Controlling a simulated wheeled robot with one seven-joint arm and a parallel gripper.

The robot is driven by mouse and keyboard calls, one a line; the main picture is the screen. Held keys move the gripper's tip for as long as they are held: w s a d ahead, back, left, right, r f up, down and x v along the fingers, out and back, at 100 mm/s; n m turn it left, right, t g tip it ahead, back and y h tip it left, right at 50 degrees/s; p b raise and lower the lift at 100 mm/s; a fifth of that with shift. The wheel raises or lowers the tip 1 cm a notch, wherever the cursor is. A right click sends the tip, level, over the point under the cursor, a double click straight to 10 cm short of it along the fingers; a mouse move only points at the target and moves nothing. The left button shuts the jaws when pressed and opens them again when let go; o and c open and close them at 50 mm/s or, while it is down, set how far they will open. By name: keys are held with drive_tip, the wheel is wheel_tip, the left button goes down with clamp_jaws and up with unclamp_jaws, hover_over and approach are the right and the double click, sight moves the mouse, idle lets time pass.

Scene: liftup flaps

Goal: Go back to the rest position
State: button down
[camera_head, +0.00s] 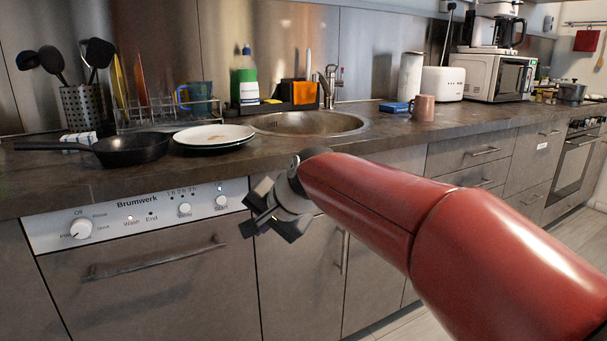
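My red arm comes in from the lower right. The dishwasher (150,285) is closed, with a white panel (135,213) marked Brumwerk, several knobs and a bar handle (155,262). My gripper appears apart from the handle, up and to the right of it. Whether it touches the panel cannot be told.
The counter (45,180) carries a black pan (130,149), stacked plates (213,136), a dish rack, a sink (307,123), a mug (423,107), a toaster (443,84) and a microwave (495,76). Closed cabinets (300,275) stand right of the dishwasher. Some floor (400,325) shows below.

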drive_tip(key=s+d+f+n+h, duration=0.1)
drive_tip(key=s+d+f+h, duration=0.2)
drive_tip(key=s+d, duration=0.9)
drive_tip(key=s+d+f+n+h+p, duration=0.1)
drive_tip(key=s+d+f+n+h, duration=0.1)
drive_tip(key=s+d+f, duration=0.5)
drive_tip(key=s+d+h, duration=0.1)
drive_tip(key=s+d, duration=0.3)
drive_tip(key=d, duration=0.4)
drive_tip(key=shift+s+f+n, duration=0.25)
drive_tip(key=shift+s+n, duration=0.05)
drive_tip(key=shift+s, duration=0.1)
